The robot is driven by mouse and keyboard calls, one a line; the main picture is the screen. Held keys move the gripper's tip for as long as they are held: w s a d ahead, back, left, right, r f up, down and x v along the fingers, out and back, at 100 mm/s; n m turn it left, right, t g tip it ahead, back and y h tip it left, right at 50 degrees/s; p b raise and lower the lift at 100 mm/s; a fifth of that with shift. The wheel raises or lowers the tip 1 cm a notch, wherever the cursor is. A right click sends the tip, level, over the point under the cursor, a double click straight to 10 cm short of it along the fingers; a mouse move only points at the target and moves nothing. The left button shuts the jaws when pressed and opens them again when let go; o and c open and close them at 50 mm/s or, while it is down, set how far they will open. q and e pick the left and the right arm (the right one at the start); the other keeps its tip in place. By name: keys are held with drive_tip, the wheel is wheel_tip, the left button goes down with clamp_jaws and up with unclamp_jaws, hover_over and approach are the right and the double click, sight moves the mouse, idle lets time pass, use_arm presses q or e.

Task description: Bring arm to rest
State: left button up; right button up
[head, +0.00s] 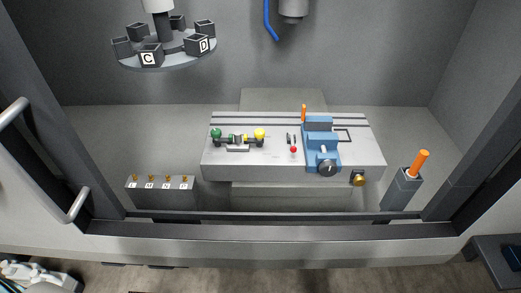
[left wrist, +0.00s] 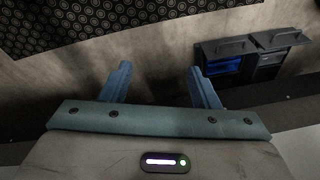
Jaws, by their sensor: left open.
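My left gripper (left wrist: 159,70) shows in the left wrist view with its two blue fingers spread wide apart. Nothing is between them, and the fingers touch nothing that I can see. Behind them is a plain brownish surface. In the head view a white part, probably of my left arm, shows at the lower left corner, outside the booth; no gripper fingers can be made out there. My right gripper is in neither view.
The booth's front sill (head: 270,231) runs across the head view. Inside are a grey slotted table (head: 225,167) with a blue vise (head: 320,143), a carousel (head: 170,62) of lettered boxes, and an orange handle (head: 422,161) in a holder. Dark bins (left wrist: 262,47) show in the wrist view.

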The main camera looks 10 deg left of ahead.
use_arm(q)
drive_tip(key=s+f+b, duration=0.3)
drive_tip(key=s+f, duration=0.6)
drive_tip(key=f, duration=0.4)
drive_tip(key=s+a+f+g+b, duration=0.1)
drive_tip(key=s+f+b, duration=0.2)
drive_tip(key=s+f, duration=0.6)
wheel_tip(320, 180, down, 5)
drive_tip(key=shift+s+a+f, duration=0.15)
drive_tip(key=shift+s, duration=0.25)
